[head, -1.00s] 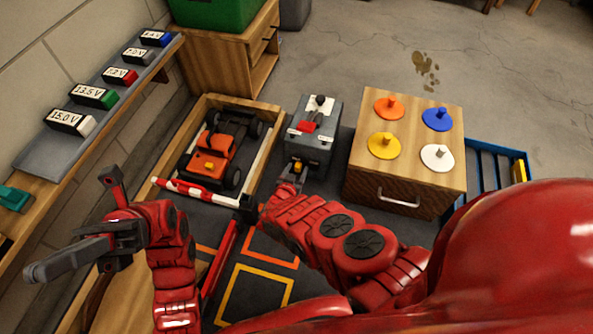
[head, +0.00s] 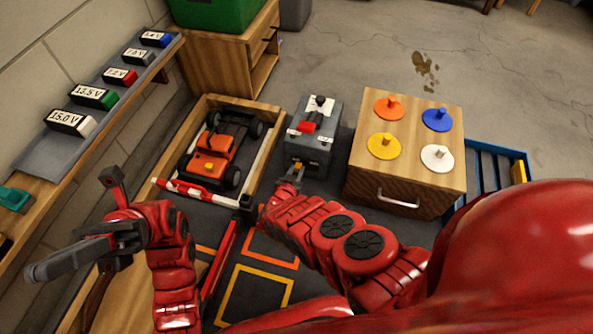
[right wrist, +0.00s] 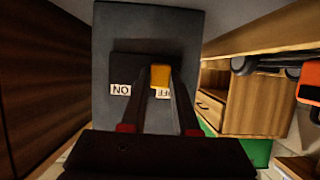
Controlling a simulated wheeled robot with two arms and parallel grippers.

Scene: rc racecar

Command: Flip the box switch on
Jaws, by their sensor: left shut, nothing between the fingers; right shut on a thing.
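The grey switch box (head: 311,149) stands on the floor area between the car tray and the wooden cabinet. Its small yellow switch (head: 298,165) sits on the near face. In the right wrist view, the yellow switch (right wrist: 160,76) stands in front of a black panel with an ON label (right wrist: 121,90) on the left and a partly covered OFF label (right wrist: 163,93). My right gripper (head: 294,175) is shut on the yellow switch, in front of the OFF label. My left gripper (head: 42,271) is shut and empty at the far left, well away from the box.
An orange car (head: 210,155) sits in a wooden-edged tray left of the box, with a red-and-white barrier (head: 190,190) at its near side. The wooden cabinet (head: 375,180) with coloured discs stands close right. A shelf of voltage packs (head: 90,110) lines the left wall.

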